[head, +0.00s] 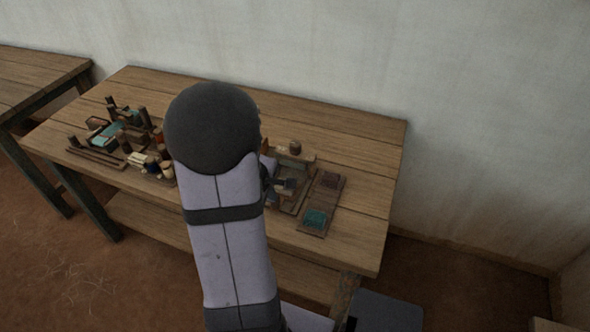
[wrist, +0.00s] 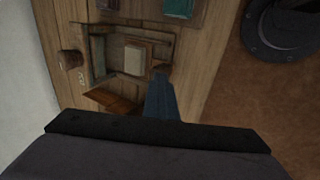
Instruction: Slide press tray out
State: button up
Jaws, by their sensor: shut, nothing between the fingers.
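The small wooden press (head: 296,156) stands on the right half of the table, partly hidden behind my arm in the head view. In the wrist view its open frame (wrist: 97,57) holds a shallow wooden tray (wrist: 158,39) with a pale block (wrist: 134,59) in it. My gripper (wrist: 162,75) is shut and empty, its tips by the near edge of the tray; I cannot tell whether they touch it. In the head view my gripper (head: 288,184) is small and dark beside the press, mostly hidden by my arm.
A board (head: 326,192) with a teal cloth (head: 315,219) and a dark red cloth (head: 333,181) lies right of the press. A small loom (head: 127,130) and several spools (head: 152,163) are at the left. The table's right end (head: 367,190) is clear.

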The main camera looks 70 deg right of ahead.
jog(key=shift+s+a+f+y+p, duration=0.1)
jog(key=shift+a+f+y+p, duration=0.1)
jog(key=shift+a+p, duration=0.3)
jog(key=shift+a+f+y+p, duration=0.15)
jog(key=shift+a+y+p, duration=0.05)
jog(key=shift+a+p, duration=0.3)
jog(key=o, duration=0.6)
jog(key=shift+d+r+p, duration=0.1)
jog(key=shift+r+p, duration=0.55)
jog(key=shift+o, duration=0.5)
jog(key=shift+d+r+p, duration=0.25)
jog(key=shift+r+p, duration=0.6)
jog(key=shift+r, duration=0.15)
